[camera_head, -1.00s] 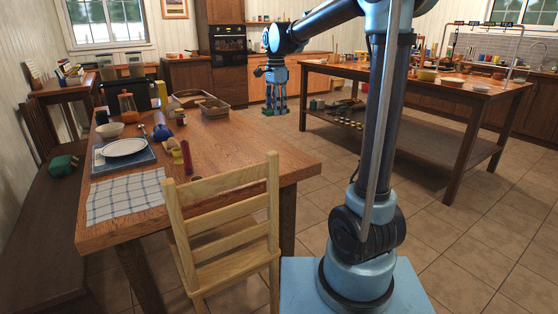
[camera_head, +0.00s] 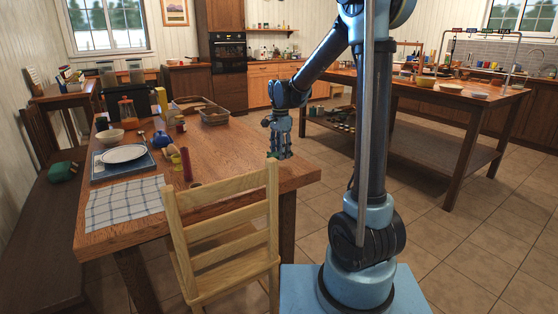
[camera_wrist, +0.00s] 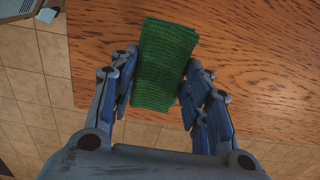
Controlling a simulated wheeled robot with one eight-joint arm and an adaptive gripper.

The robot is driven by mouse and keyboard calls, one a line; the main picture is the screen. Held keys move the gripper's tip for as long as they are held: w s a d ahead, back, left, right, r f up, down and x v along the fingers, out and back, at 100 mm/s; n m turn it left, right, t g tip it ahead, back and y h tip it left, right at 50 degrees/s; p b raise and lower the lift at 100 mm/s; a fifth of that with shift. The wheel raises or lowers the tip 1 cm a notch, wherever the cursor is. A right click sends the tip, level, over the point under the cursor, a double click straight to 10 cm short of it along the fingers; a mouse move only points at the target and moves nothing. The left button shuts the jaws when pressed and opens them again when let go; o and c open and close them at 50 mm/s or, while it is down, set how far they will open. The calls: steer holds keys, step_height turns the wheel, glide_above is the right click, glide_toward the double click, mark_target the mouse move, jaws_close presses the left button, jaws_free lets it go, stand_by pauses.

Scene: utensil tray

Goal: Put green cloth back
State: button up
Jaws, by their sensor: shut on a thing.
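The green cloth (camera_wrist: 163,62) is a folded, ribbed rectangle between the fingers of my gripper (camera_wrist: 160,92) in the wrist view. My gripper is shut on it, with fingers on both its sides. In the head view my gripper (camera_head: 279,154) points down at the right end of the wooden dining table (camera_head: 230,152). A little of the green cloth shows at its fingertips there. I cannot tell whether the cloth touches the tabletop.
A light wooden chair (camera_head: 225,203) stands at the table's near side. A plate (camera_head: 123,153), a checked cloth (camera_head: 124,203), a red cylinder (camera_head: 187,163) and a utensil tray (camera_head: 213,117) lie on the table. The tabletop left of my gripper is mostly clear.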

steer(key=shift+f, duration=1.7)
steer(key=o, duration=1.1)
